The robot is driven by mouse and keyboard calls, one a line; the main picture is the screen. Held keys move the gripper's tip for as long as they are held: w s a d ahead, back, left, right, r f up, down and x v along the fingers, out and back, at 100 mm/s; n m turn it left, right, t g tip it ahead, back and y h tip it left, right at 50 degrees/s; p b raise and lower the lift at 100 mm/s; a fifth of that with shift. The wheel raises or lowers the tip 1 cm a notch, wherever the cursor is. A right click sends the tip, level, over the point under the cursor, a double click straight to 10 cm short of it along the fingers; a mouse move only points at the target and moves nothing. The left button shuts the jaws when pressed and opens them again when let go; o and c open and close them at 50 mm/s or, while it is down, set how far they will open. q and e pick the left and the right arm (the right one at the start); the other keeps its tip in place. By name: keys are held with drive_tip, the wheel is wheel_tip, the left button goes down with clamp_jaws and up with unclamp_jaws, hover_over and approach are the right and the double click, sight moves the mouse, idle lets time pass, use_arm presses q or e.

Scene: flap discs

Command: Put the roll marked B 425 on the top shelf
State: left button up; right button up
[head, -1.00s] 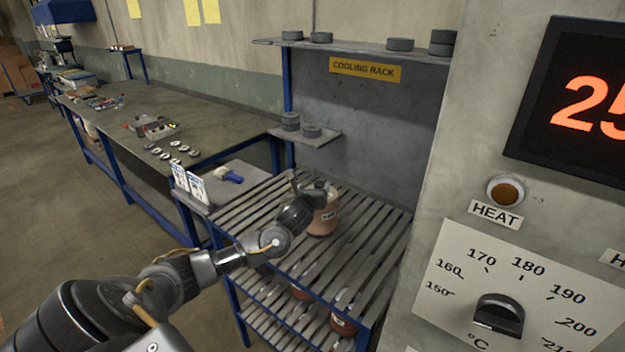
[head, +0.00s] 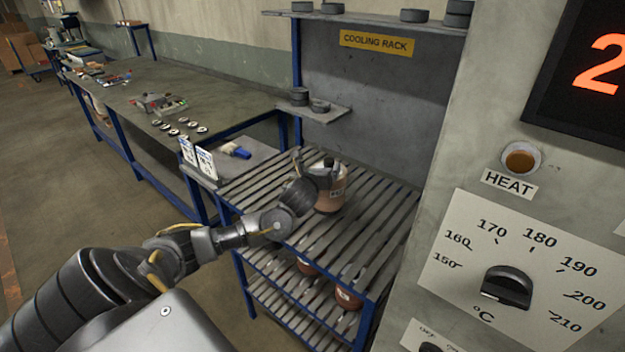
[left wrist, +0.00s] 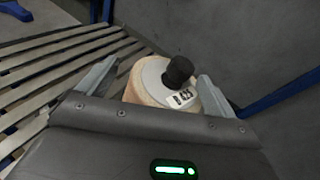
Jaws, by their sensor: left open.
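A tan roll (head: 331,201) with a pale end, a dark knob and a small label stands on the slatted top shelf (head: 385,215) of the blue-framed rack. My left gripper (head: 318,168) is open at the roll. In the left wrist view the roll (left wrist: 150,85) lies between the two spread fingers of the gripper (left wrist: 157,72), with gaps showing. Similar rolls sit on the lower shelves, one at the left (head: 307,266) and one at the right (head: 348,297); their labels are unreadable. My right gripper is out of view.
A grey panel with a yellow COOLING RACK sign (head: 377,42) stands behind the shelf. Dark discs (head: 300,97) sit on a small ledge above. The heater panel (head: 540,250) closes off the right. A blue-handled brush (head: 236,151) lies on the side table at the left.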

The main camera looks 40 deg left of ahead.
use_arm(q)
drive_tip(key=b+v, duration=0.1)
drive_tip(key=v, duration=0.8)
idle(0.3)
